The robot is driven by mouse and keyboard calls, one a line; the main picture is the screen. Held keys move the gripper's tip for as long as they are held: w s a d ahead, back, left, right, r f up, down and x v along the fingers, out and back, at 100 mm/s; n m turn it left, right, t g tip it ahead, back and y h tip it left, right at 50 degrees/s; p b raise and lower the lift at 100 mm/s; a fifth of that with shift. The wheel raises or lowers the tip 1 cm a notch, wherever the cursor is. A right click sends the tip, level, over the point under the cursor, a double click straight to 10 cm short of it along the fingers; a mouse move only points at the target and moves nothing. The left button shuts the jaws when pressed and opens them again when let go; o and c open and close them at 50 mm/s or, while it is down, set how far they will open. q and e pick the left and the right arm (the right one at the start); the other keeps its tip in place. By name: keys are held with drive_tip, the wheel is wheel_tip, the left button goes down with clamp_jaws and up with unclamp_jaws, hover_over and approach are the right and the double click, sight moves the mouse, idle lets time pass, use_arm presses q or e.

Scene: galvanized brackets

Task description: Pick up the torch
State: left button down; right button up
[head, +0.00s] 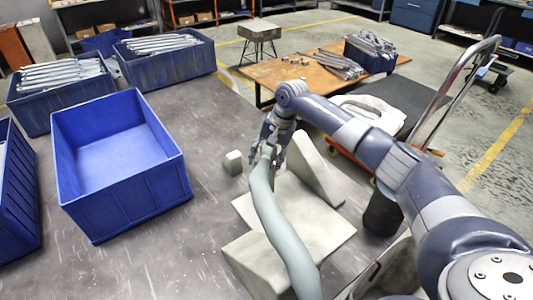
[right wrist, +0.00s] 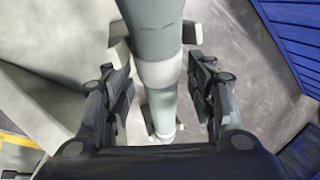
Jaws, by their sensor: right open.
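A long, curved, pale grey-green tube (head: 268,205), which looks to be the torch, runs from the lower middle of the head view up to my right gripper (head: 269,150). In the right wrist view the tube (right wrist: 152,25) has a lighter collar and passes between the two fingers of my right gripper (right wrist: 161,80). The fingers stand apart on either side, with gaps to the tube. The torch's far end is partly hidden by the gripper. My left gripper is not in view.
Pale angular supports (head: 318,172) stand on a flat plate around the tube. A small grey block (head: 232,163) sits left of the gripper. An open, empty blue bin (head: 125,205) stands further left. Bins of metal parts (head: 170,65) are behind. Grey tabletop lies between.

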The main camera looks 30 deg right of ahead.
drive_tip(key=c, duration=1.1)
drive_tip(key=shift+c, duration=0.2)
